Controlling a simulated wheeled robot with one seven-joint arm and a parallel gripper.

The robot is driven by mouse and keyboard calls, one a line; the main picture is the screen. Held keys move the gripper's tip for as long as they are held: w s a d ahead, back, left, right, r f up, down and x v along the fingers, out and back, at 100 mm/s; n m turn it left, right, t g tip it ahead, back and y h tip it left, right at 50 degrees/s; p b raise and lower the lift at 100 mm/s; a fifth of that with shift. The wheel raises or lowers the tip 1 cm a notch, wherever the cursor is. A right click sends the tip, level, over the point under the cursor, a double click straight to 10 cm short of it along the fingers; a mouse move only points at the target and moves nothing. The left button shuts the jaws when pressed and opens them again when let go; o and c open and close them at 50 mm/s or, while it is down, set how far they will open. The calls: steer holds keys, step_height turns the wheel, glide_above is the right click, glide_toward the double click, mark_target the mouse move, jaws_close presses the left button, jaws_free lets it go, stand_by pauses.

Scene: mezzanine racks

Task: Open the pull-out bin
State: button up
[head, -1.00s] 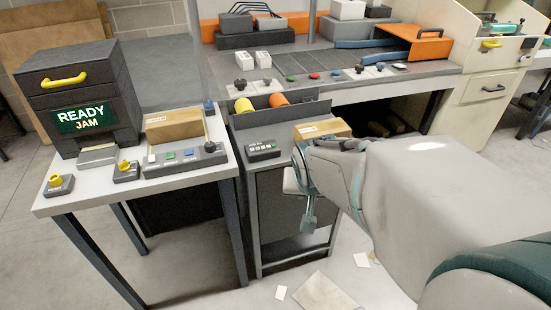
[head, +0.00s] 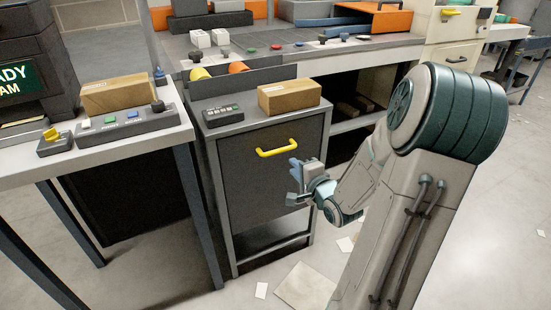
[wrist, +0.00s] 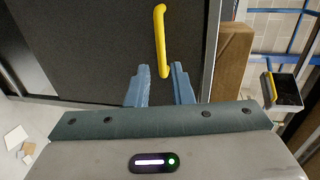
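The pull-out bin (head: 262,185) is a dark grey front set in a grey metal frame, and it looks shut. Its yellow bar handle (head: 277,149) is near the top of the front. In the wrist view the bin front (wrist: 85,45) fills the left and middle, with the yellow handle (wrist: 160,40) upright in the picture. My gripper (head: 294,172) is in front of the bin, just below and right of the handle. In the wrist view my gripper (wrist: 160,85) has its two blue fingers apart, with the handle's near end just beyond the gap. Nothing is held.
A cardboard box (head: 289,97) and a dark button unit (head: 223,115) sit on the bin cabinet's top. A white table (head: 110,140) with a control panel stands close on the left. Paper scraps lie on the floor, which is otherwise open in front.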

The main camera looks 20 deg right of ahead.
mark_target(276, 150)
steer(key=shift+b+x, duration=2)
steer(key=shift+x, duration=4.7)
jaws_close()
